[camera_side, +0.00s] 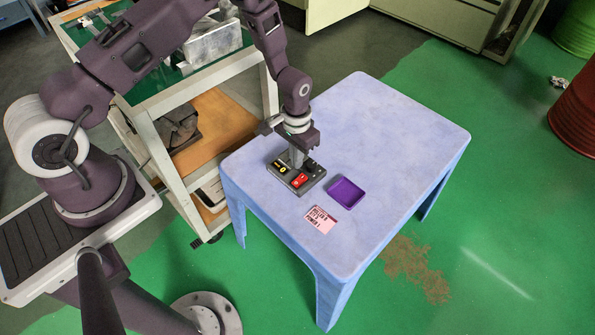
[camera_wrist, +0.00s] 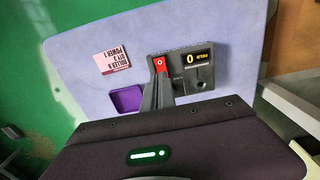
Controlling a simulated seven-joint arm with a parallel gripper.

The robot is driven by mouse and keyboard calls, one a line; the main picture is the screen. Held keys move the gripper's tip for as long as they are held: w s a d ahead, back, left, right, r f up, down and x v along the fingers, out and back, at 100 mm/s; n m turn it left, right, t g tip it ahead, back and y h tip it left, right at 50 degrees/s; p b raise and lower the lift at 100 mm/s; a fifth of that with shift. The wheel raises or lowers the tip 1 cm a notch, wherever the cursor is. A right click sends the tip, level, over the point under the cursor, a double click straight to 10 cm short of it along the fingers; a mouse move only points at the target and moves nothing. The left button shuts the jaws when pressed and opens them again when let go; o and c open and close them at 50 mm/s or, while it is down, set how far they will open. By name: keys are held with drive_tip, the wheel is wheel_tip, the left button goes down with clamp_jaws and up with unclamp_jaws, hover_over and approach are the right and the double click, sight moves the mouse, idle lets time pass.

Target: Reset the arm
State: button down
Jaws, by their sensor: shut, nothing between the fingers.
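My arm reaches over the pale blue table (camera_side: 375,130) from the left. My gripper (camera_side: 296,162) points down over a dark control box (camera_side: 312,186) near the table's left edge. Its fingers are shut and empty. In the wrist view the grey fingers (camera_wrist: 159,92) end close to a red switch (camera_wrist: 160,65) on the box; I cannot tell whether they touch it. The box also has a dark display (camera_wrist: 193,58) with a yellow-and-white "0", and a dark round knob (camera_wrist: 199,84). The fingers and wrist hide part of the box in the side view.
A purple tray (camera_side: 346,192) lies right of the box. A pink printed card (camera_side: 320,219) lies near the front edge, with "POWER 1" legible in the wrist view. A metal cart (camera_side: 160,150) stands left of the table. The table's right and back are clear.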

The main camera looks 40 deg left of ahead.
drive_tip(key=s+r+t, duration=0.2)
drive_tip(key=s+r, duration=0.1)
drive_tip(key=r, duration=1.3)
drive_tip(key=s+r+t, duration=0.1)
drive_tip(key=s+r, duration=0.2)
drive_tip(key=r, duration=1.2)
drive_tip(key=s+r+t, duration=0.1)
drive_tip(key=s+r, duration=0.3)
drive_tip(key=s, duration=0.6)
drive_tip(key=s+r+t, duration=0.1)
drive_tip(key=s+r, duration=0.3)
drive_tip(key=s, duration=0.6)
drive_tip(key=shift+r+t, duration=0.3)
drive_tip(key=shift+r, duration=0.1)
